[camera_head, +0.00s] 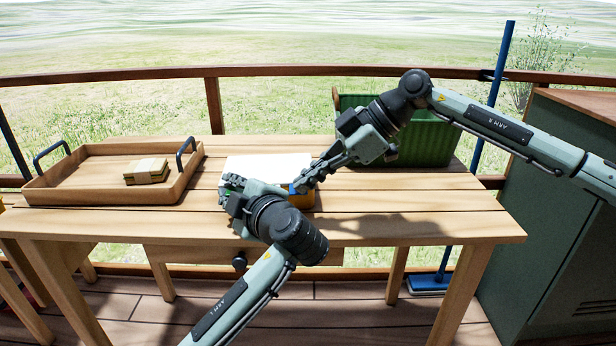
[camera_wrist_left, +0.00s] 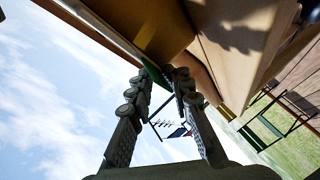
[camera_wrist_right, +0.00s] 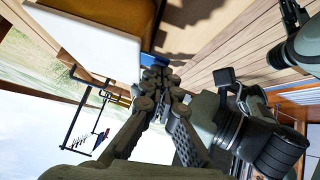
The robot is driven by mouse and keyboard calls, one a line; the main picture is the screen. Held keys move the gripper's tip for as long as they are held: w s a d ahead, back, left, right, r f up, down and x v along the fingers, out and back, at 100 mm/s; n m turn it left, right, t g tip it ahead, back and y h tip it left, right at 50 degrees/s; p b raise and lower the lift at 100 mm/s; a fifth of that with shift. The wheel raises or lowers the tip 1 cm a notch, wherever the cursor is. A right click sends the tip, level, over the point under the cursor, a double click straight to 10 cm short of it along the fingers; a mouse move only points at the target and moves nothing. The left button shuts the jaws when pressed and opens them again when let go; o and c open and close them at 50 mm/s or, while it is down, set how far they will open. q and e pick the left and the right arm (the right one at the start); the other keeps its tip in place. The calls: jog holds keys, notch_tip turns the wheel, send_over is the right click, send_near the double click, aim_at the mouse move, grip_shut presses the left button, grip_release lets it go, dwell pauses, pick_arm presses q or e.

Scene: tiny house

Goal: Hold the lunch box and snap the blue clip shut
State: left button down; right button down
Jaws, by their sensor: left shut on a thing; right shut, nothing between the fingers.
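The lunch box has a white lid (camera_head: 268,168) and a yellow-orange body (camera_head: 302,200); it stands on the wooden table. The blue clip (camera_head: 293,189) is on its right side, and it also shows in the right wrist view (camera_wrist_right: 153,66). My left gripper (camera_head: 232,186) is shut on the box's left side, beside a green part (camera_wrist_left: 154,74); the exact grip is partly hidden. My right gripper (camera_head: 302,184) is shut and empty, its fingertips (camera_wrist_right: 159,80) at the blue clip. Whether they press it, and whether the clip is fully closed, I cannot tell.
A wooden tray (camera_head: 90,190) with black handles holds a pale stacked block (camera_head: 147,170) at the table's left. A green basket (camera_head: 425,140) stands behind my right arm. The table's right front (camera_head: 440,225) is clear. A green cabinet (camera_head: 545,200) stands at right.

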aim_at(309, 203)
pick_arm(q)
jog(key=shift+f, duration=0.4)
pick_arm(e)
jog(key=t, duration=0.1)
jog(key=s+f+n+t, duration=0.1)
jog(key=t, duration=0.1)
jog(key=shift+f+n, duration=0.2)
jog(key=shift+n, duration=0.1)
jog(key=n+t, duration=0.1)
jog(key=f+n+t+y, duration=0.1)
jog(key=t, duration=0.1)
jog(key=shift+s+a+f, duration=0.1)
jog(key=shift+s+f, duration=0.15)
jog(key=shift+f, duration=0.05)
jog(key=shift+f+n+t+y, duration=0.3)
jog(key=shift+n+t, duration=0.2)
jog(key=shift+t, duration=0.3)
jog(key=shift+w+f+n+t+y, duration=0.35)
jog(key=shift+n+t, duration=0.25)
jog(key=shift+t, duration=0.2)
jog(key=s+d, duration=0.7)
jog(key=s, duration=0.4)
jog(key=shift+d, duration=0.35)
